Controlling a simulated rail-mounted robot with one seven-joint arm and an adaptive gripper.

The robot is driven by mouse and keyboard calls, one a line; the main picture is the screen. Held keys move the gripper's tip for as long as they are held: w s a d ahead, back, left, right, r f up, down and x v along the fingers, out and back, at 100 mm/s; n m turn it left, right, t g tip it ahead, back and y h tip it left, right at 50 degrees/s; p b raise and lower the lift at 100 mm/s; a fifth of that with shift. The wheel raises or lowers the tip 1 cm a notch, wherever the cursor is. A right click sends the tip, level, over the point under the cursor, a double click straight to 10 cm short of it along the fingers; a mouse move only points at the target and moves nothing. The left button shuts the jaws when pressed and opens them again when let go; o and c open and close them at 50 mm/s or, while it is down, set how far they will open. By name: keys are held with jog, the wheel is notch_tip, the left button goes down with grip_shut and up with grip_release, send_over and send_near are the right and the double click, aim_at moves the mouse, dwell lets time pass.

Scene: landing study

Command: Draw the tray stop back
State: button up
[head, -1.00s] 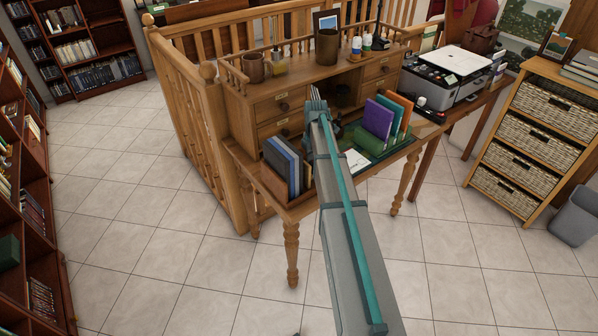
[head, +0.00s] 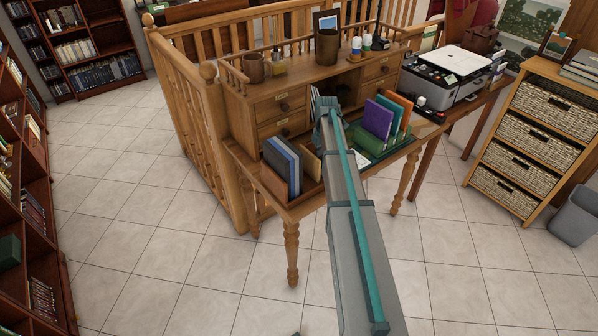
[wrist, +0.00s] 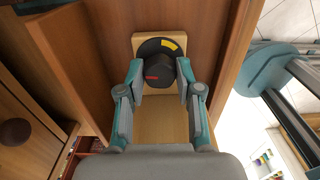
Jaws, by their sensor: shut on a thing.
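In the wrist view, my gripper (wrist: 160,70) is shut on a dark faceted knob (wrist: 157,72) with a red mark, one finger at each side. A dark disc with a yellow patch lies behind the knob. Both sit on a pale wooden piece (wrist: 150,132), apparently the tray stop, between brown wooden walls (wrist: 215,62). In the head view, a pale wooden plate (head: 311,163) stands upright beside blue and grey folders (head: 283,165) in a wooden tray (head: 271,184) on the desk. It looks like the same stop. My arm hides the gripper and knob there.
Purple, teal and orange folders (head: 386,116) stand in a green holder right of my arm. Small drawers (head: 282,105) and a shelf with mugs (head: 255,68) rise behind. A printer (head: 443,77) is at the right. The floor in front is clear.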

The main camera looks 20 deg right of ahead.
jog(key=shift+w+d, duration=0.2)
jog(key=shift+d, duration=0.5)
jog(key=shift+w+d, duration=0.15)
jog(key=shift+d, duration=0.5)
jog(key=o, duration=1)
jog(key=shift+r, duration=0.1)
jog(key=shift+r+p, duration=1.45)
jog(key=shift+r, duration=0.95)
jog(key=shift+s, duration=0.1)
